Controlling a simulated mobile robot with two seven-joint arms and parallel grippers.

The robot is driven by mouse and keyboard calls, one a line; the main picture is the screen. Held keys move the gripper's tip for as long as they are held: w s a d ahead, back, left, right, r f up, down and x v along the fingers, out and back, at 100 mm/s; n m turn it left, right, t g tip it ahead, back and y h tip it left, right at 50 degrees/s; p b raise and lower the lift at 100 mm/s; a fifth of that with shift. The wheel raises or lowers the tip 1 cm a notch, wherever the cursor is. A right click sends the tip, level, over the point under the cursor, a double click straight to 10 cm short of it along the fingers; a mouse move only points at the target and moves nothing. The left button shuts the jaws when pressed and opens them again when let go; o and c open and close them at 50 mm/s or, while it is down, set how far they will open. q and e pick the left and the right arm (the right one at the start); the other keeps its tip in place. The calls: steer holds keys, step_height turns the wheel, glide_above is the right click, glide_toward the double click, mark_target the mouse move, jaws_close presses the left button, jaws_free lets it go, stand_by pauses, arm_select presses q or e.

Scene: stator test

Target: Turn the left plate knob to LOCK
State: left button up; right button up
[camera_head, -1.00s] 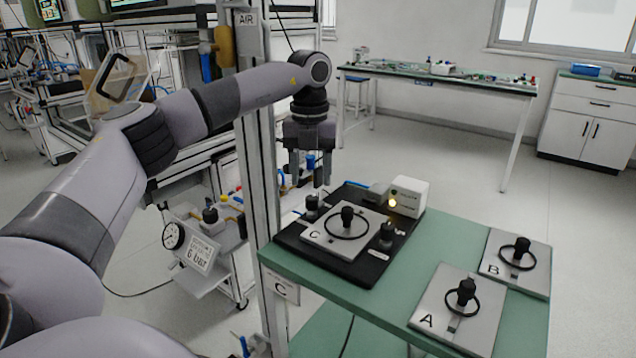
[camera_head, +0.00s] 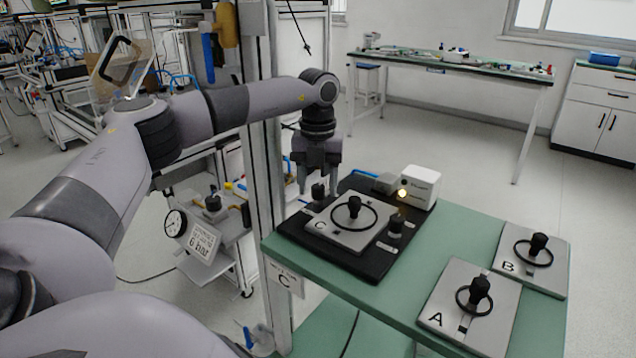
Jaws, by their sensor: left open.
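The left plate knob (camera_head: 318,194) is a small black knob on the black base (camera_head: 365,268), at the left corner of the grey plate C (camera_head: 338,236). My left gripper (camera_head: 319,188) is open above it, pointing down, its fingertips near the knob's top on either side in the picture. I cannot tell whether the fingers touch it. A similar right knob (camera_head: 396,227) stands at the plate's right side. Any LOCK marking is too small to read. My right gripper is not in view.
A white box with a lit yellow lamp (camera_head: 420,187) stands behind the plate. Plates A (camera_head: 444,291) and B (camera_head: 548,278) lie at the right of the green table (camera_head: 400,296). A metal upright (camera_head: 268,190) stands close left of my gripper.

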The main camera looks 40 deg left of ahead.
arm_select(q)
jaws_close()
